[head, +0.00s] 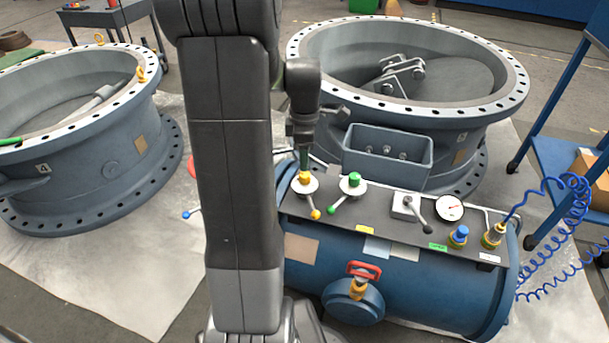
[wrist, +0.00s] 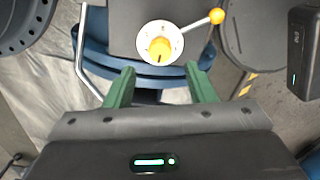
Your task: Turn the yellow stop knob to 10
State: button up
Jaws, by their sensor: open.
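The yellow stop knob (head: 305,178) sits on a round white dial at the left end of the panel on top of the blue tank. A lever with a yellow ball end reaches out from its base. In the wrist view the yellow knob (wrist: 159,48) stands upright on its white dial (wrist: 147,33), and the lever points up and right to its ball. The dial marks are too small to read. My gripper (wrist: 161,72) is open, its two green fingers apart on either side below the knob, with nothing between them. In the head view my gripper (head: 304,160) is just above the knob, partly hidden by my arm.
A green knob (head: 354,179) with its own lever is close on the right. A grey lever switch (head: 408,206), a gauge (head: 450,208) and a blue fitting (head: 459,235) follow along the panel. A grey box (head: 388,155) on the large valve (head: 430,120) rises behind the knobs.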

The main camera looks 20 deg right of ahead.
aim_at(305, 174)
notch_tip(305, 174, down, 6)
jog(key=shift+f+b, duration=0.25)
jog(key=shift+b, duration=0.5)
jog(key=c, duration=1)
